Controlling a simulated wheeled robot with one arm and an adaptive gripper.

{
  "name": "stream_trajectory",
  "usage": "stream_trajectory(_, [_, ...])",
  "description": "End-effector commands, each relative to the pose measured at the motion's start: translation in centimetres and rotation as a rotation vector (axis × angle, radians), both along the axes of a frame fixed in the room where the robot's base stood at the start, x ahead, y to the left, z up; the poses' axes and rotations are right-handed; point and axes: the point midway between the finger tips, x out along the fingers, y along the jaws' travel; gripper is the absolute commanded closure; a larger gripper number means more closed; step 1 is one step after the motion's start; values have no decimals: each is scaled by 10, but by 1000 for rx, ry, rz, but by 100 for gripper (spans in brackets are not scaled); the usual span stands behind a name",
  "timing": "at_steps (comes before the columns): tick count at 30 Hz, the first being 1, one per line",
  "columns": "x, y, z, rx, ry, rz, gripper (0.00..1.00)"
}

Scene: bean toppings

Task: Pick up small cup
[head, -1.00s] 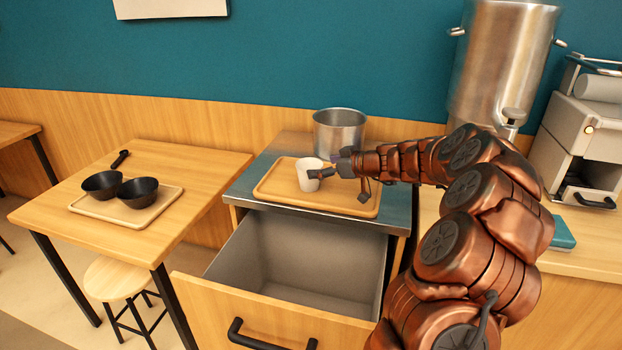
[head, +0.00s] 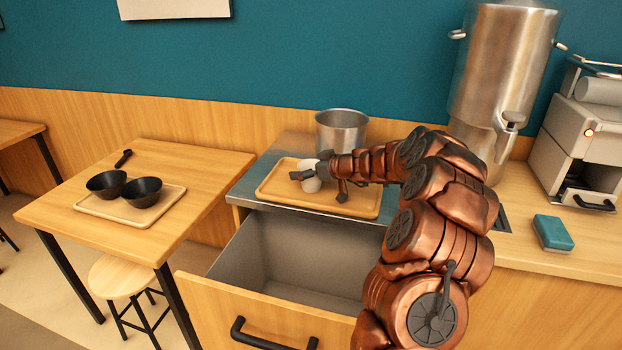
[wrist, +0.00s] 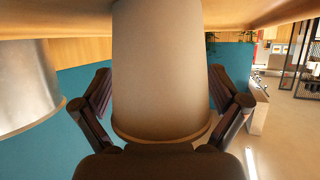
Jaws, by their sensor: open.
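The small white cup (head: 310,182) stands on the wooden tray (head: 345,207) on the metal-topped counter. In the head view my gripper (head: 303,175) is at the cup and covers part of it. In the wrist view the cup (wrist: 160,70) fills the middle, between the two dark fingers of my gripper (wrist: 162,105). The fingers are open, one on each side of the cup, with a visible gap to it on both sides.
A steel pot (head: 341,130) stands just behind the tray and shows at the left of the wrist view. An open drawer (head: 300,257) juts out below the counter. Two black bowls (head: 142,191) sit on a left table. A blue box (head: 553,232) lies on the right counter.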

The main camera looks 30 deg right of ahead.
Motion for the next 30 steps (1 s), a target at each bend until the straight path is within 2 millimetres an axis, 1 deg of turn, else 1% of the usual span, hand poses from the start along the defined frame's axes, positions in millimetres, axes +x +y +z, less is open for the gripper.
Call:
stream_trajectory(2, [0,0,0,0,0,0,2])
stream_trajectory(12, [0,0,0,0,0,1,36])
stream_trajectory(17, [0,0,0,-1,0,0,37])
stream_trajectory(18, [0,0,0,-1,0,0,40])
stream_trajectory(24, [0,0,1,0,-1,0,40])
stream_trajectory(26, [0,0,3,-1,-2,1,40])
stream_trajectory(30, [0,0,14,-3,-3,1,40])
